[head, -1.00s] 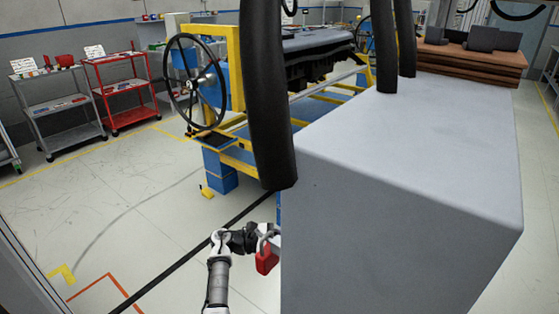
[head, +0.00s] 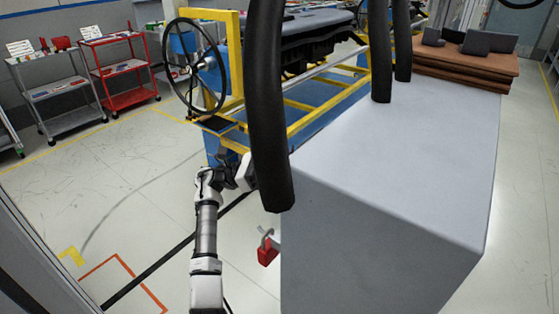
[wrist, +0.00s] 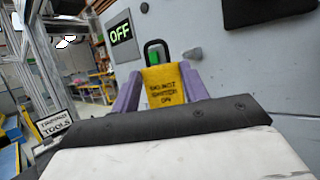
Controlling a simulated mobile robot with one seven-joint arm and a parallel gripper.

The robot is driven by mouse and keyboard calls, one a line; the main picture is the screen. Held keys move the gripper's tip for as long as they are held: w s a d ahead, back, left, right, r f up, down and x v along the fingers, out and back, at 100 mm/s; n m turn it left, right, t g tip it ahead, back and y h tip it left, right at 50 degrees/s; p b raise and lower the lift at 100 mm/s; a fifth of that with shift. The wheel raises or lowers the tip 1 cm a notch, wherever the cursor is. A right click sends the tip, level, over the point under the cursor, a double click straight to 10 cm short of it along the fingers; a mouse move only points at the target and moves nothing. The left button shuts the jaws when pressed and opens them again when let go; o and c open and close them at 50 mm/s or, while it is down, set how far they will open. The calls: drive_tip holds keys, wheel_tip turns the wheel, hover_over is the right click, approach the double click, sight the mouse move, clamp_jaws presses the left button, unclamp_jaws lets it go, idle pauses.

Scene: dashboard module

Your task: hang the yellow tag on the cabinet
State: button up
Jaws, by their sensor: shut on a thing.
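In the wrist view, the yellow tag (wrist: 165,86) with dark lettering is held between the purple fingers of my gripper (wrist: 158,88). A dark loop (wrist: 157,45) stands up at its top edge. The tag faces the grey cabinet wall (wrist: 235,65); I cannot tell whether it touches anything there. In the head view, the large grey cabinet (head: 390,190) fills the right half. My arm reaches up along its left side, and the fingers and tag are hidden there behind a black pipe.
A red padlock (head: 266,253) shows at the cabinet's lower left edge. A lit OFF display (wrist: 121,33) and a round knob (wrist: 191,54) are on the cabinet wall. A black pipe (head: 268,110) runs down in front of the arm's end. Open floor (head: 120,205) lies left.

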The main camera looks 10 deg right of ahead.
drive_tip(key=s+d+f+p, duration=0.1)
drive_tip(key=s+d, duration=0.5)
drive_tip(key=shift+s+d+f, duration=0.35)
idle(0.9)
idle(0.6)
drive_tip(key=o, duration=1.1)
drive_tip(key=shift+f, duration=0.1)
